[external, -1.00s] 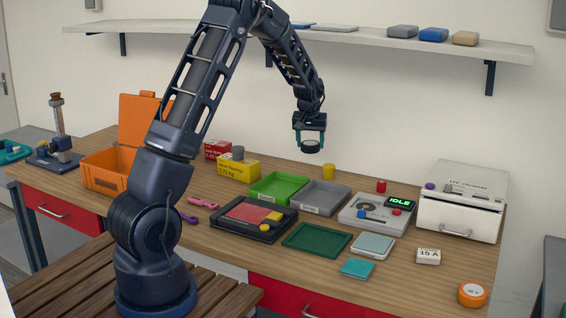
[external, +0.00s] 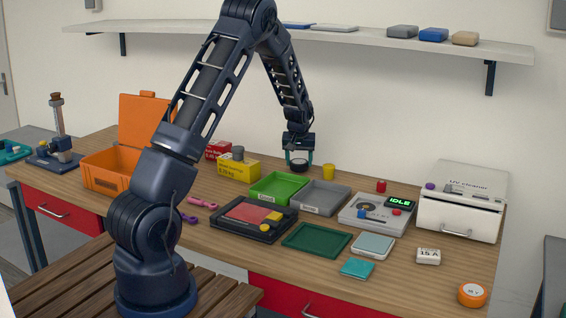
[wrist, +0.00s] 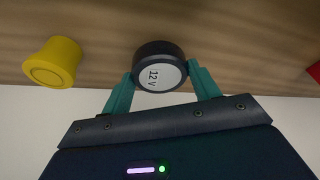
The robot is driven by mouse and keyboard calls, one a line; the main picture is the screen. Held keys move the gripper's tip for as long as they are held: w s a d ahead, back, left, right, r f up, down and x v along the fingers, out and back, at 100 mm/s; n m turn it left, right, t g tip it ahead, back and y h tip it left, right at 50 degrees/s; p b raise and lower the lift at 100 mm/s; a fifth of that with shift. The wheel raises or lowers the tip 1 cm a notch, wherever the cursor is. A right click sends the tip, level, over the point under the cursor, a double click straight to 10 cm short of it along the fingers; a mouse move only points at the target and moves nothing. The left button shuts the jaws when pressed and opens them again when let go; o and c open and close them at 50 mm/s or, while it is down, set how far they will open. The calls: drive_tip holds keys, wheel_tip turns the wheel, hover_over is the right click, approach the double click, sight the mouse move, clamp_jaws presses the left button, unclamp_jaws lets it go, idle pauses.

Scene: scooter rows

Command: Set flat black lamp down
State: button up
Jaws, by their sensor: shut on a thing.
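The flat black lamp is a short dark disc (wrist: 158,62) with a white face marked "12 V" in the wrist view. My gripper (wrist: 162,84) is shut on it, with one green finger on each side. In the external view my gripper (external: 299,164) points down at the back of the wooden bench, and the lamp (external: 300,168) shows as a small dark disc between the fingers. It is low over or at the bench top behind the green and grey trays. I cannot tell whether it touches the wood.
A yellow knob-like piece (external: 328,172) stands close to the right of the lamp, and shows in the wrist view (wrist: 55,62). A green tray (external: 262,197) and a grey tray (external: 305,210) lie in front. A yellow box (external: 239,168) stands to the left.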

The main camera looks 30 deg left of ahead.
drive_tip(key=shift+f, duration=0.3)
drive_tip(key=shift+f, duration=0.15)
drive_tip(key=o, duration=1)
drive_tip(key=shift+v, duration=6.15)
